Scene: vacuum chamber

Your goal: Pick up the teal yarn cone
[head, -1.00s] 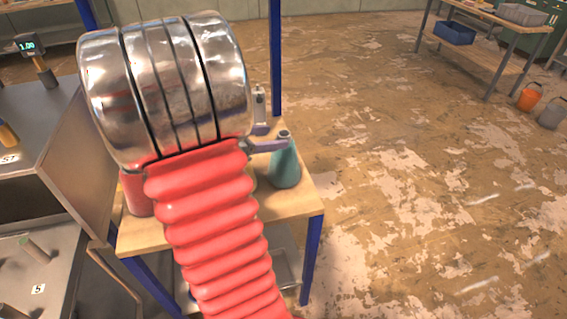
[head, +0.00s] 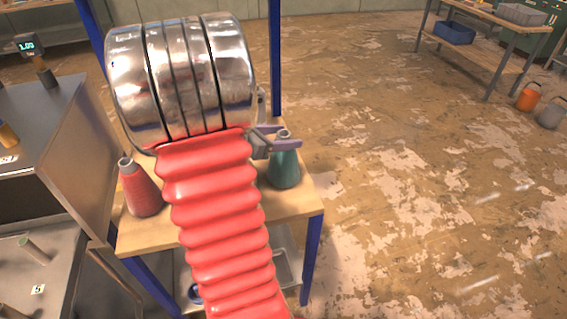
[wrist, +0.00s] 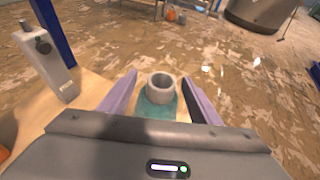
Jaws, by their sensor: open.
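The teal yarn cone (head: 284,169) stands upright on the right part of the wooden table, with a pale grey top. In the wrist view the cone (wrist: 159,97) shows its round hollow top between the two lilac fingers. My gripper (head: 287,138) is open, its fingers on either side of the cone's upper part. In the wrist view a gap shows between the cone's top and each finger of my gripper (wrist: 158,92). I cannot tell whether a finger touches the cone lower down.
A red yarn cone (head: 142,188) stands at the table's left. The wooden table (head: 215,232) has blue posts. A metal cabinet (head: 60,130) is left of the table. Open floor lies to the right.

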